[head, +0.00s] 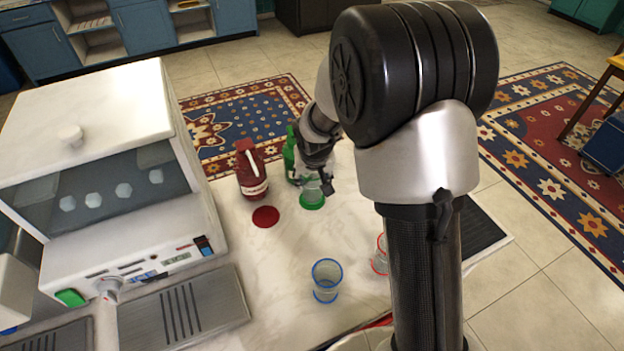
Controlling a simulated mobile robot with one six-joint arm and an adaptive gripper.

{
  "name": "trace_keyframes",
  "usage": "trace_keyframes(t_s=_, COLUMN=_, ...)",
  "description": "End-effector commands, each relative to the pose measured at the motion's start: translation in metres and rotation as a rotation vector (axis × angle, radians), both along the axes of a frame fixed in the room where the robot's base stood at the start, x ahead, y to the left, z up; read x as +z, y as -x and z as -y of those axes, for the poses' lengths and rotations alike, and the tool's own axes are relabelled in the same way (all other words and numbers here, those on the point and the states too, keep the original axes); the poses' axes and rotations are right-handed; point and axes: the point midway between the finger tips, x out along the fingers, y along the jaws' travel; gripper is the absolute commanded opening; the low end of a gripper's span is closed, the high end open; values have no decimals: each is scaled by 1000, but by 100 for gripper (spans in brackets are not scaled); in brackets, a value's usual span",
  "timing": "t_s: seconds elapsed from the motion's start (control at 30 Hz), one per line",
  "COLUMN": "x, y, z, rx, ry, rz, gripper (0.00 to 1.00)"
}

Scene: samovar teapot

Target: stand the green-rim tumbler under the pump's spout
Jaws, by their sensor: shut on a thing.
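My gripper (318,182) is shut on a clear tumbler (311,187), which I take to be the green-rim one; its rim is mostly hidden by the fingers. The tumbler is upright at a green disc (312,202) on the pale counter. I cannot tell whether its base touches the disc. A green pump bottle (289,155) stands just behind and to the left, partly hidden by my gripper; its spout is not clearly visible. A red pump bottle (252,172) stands further left, with a red disc (265,216) in front of it.
A blue-rim tumbler (326,280) stands on the counter nearer the camera. A red-rim tumbler (380,257) is partly hidden behind my arm. A large white machine (110,150) fills the left side, with a grey grooved tray (215,300) before it. The counter's middle is clear.

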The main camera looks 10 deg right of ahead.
Motion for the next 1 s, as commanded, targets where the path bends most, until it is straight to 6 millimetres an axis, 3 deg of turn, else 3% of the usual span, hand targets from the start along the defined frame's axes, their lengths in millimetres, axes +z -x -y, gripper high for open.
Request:
trace_keyframes(t_s=0.07, x=-9, y=-1, z=0, rx=0, ry=-1, rz=2, gripper=23)
trace_keyframes(t_s=0.43, x=-11, y=-1, z=0, rx=0, ry=-1, rz=3, gripper=23)
trace_keyframes(t_s=0.47, x=-11, y=-1, z=0, rx=0, ry=-1, rz=3, gripper=48)
trace_keyframes(t_s=0.5, x=-10, y=-1, z=-1, rx=0, ry=-1, rz=3, gripper=51)
trace_keyframes(t_s=0.73, x=-10, y=-1, z=-1, rx=0, ry=-1, rz=3, gripper=66)
trace_keyframes(t_s=1.0, x=-10, y=-1, z=0, rx=0, ry=-1, rz=3, gripper=67)
